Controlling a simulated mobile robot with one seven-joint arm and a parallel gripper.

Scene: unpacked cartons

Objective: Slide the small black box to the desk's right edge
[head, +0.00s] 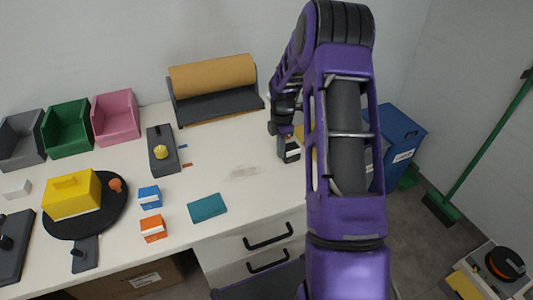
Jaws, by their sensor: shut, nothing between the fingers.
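The small black box (289,152), with a white label, stands upright on the desk (250,195) at its right side, left of my forearm. My gripper (284,129) is shut and empty. It reaches down at the box's top left; I cannot tell whether it touches the box. The desk's right edge is mostly hidden behind my purple arm.
A brown paper roll (213,75) on a dark holder stands at the back. A blue bin (400,140) stands beyond the desk's right side.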

